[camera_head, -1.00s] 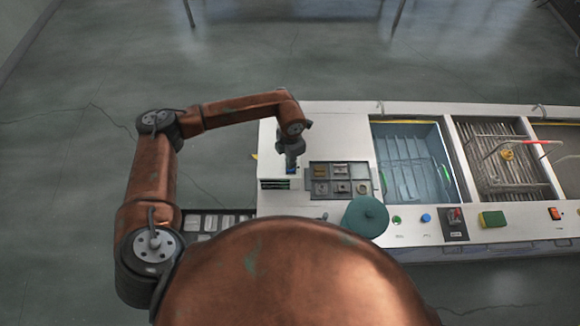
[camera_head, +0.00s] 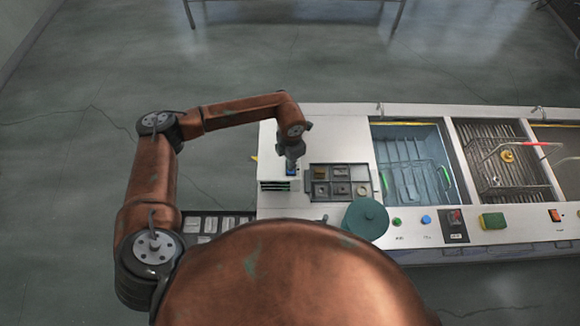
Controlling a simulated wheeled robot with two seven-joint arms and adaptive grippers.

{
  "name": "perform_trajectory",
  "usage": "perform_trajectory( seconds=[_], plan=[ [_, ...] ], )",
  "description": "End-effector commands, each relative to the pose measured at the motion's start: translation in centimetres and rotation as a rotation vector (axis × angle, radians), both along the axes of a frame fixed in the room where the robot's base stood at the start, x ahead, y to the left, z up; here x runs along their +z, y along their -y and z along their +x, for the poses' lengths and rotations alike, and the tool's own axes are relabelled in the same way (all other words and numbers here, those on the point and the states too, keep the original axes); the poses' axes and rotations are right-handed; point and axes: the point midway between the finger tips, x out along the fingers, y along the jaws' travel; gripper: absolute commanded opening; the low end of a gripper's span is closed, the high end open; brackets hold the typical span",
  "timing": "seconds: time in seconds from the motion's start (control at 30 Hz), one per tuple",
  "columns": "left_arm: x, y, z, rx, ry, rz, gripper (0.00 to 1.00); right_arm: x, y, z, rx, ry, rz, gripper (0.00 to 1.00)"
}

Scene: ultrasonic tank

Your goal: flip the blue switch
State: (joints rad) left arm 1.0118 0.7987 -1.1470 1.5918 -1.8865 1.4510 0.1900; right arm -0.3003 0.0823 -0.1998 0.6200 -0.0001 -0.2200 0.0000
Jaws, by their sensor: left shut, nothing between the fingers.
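A small blue piece (camera_head: 291,172), which may be the blue switch, shows at the top of a low white box-like unit (camera_head: 273,184) at the bench's left end. My left gripper (camera_head: 291,163) is shut and points down right at the blue piece, partly covering it. I cannot tell whether they touch, or which way the piece is set. A round blue button (camera_head: 426,219) sits on the front panel, well to the right of the gripper. My right gripper is not in view.
A grey compartment tray (camera_head: 340,182) is just right of the gripper. A teal round lid (camera_head: 366,218) stands in front. Farther right are a water tank (camera_head: 381,130), a wire basket (camera_head: 521,167), a red-black switch (camera_head: 455,217) and a green-yellow sponge (camera_head: 493,221).

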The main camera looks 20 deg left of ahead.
Motion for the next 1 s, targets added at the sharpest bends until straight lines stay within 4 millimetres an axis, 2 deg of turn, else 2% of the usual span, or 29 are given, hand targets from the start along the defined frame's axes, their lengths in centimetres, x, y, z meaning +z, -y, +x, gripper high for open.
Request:
perform_trajectory(
  seconds=[1.0],
  plan=[
    [-0.96,-0.01,-0.01,0.0,0.0,0.0,0.0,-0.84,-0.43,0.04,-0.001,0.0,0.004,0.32]
  ],
)
